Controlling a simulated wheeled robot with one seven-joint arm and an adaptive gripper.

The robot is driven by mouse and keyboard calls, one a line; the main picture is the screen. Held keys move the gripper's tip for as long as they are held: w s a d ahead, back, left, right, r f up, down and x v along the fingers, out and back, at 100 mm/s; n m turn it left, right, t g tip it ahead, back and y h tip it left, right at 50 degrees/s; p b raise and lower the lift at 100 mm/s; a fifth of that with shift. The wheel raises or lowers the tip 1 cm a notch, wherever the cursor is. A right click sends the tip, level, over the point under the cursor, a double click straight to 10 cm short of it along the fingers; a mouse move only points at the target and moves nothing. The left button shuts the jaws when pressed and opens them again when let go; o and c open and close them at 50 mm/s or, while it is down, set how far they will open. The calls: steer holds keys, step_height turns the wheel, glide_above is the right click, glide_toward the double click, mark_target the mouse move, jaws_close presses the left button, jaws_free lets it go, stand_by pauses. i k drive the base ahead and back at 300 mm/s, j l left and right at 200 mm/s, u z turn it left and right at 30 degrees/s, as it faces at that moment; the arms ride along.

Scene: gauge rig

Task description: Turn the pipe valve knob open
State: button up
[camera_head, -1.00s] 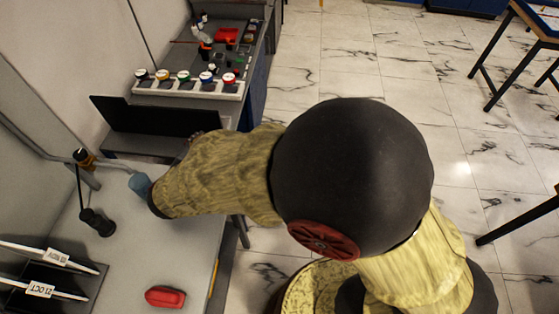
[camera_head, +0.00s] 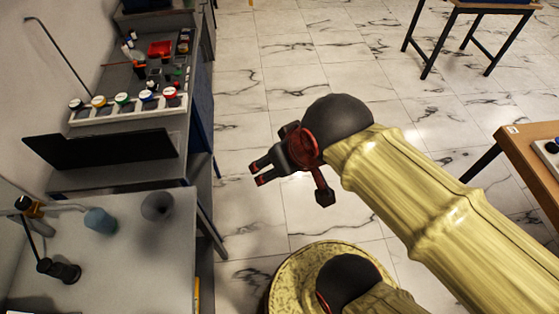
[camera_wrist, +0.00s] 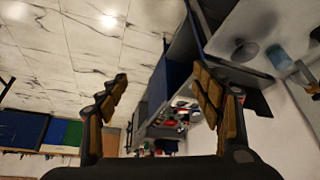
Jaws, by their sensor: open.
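A grey pipe (camera_head: 68,207) runs along the left wall side of the bench. A small orange and black fitting (camera_head: 28,206), which looks like the valve knob, sits on it at the left edge of the head view. My gripper (camera_head: 258,172) is open and empty over the floor, right of the bench and well apart from the pipe. It points left in the head view. In the wrist view my gripper (camera_wrist: 162,88) shows its two fingers spread with nothing between them. The knob cannot be made out clearly in the wrist view.
A blue cup (camera_head: 100,221) and a grey see-through vessel (camera_head: 157,207) stand on the bench (camera_head: 150,265). A black object (camera_head: 58,270) stands near the pipe. A dark panel (camera_head: 100,149) and a rack of coloured caps (camera_head: 125,108) are behind. The marble floor is open.

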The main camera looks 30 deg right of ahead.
mark_target(23, 204)
steer(key=u, duration=1.65)
